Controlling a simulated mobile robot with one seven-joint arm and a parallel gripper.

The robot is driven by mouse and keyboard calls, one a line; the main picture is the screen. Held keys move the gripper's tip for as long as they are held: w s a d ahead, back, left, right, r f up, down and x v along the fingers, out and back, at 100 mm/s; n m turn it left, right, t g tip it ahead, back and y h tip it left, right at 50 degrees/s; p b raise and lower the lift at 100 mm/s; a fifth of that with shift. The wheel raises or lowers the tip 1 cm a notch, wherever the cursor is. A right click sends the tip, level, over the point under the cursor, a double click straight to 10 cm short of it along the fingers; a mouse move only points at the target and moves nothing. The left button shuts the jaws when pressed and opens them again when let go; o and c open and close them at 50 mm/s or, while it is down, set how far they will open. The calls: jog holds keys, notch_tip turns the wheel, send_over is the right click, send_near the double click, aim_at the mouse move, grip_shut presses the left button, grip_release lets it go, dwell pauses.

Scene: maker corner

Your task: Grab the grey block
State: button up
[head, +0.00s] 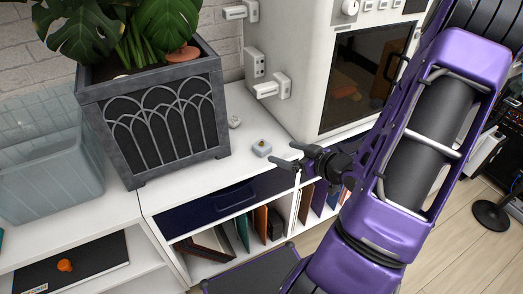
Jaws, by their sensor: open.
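A small pale grey block (261,149) with a yellowish bit on top lies on the white cabinet top, near its front edge. My gripper (283,155) is open, with its two dark fingers pointing left toward the block. The fingertips are just right of the block, with a small gap in the picture. I see nothing between the fingers. I cannot tell exactly how high they are above the surface.
A small whitish object (235,122) lies behind the block, beside a large grey planter (155,115) with a leafy plant. A white machine (290,60) with a dark window stands behind. A translucent bin (45,160) is at left. The white top left of the block is clear.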

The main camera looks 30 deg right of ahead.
aim_at(266, 148)
jog(key=x, duration=0.3)
jog(key=shift+w+a+f, duration=0.1)
jog(key=shift+w+f, duration=0.1)
jog(key=shift+w, duration=0.05)
jog(key=shift+a+b+x, duration=0.2)
jog(key=shift+b+x, duration=0.65)
jog(key=shift+x, duration=1.85)
jog(key=c, duration=1.5)
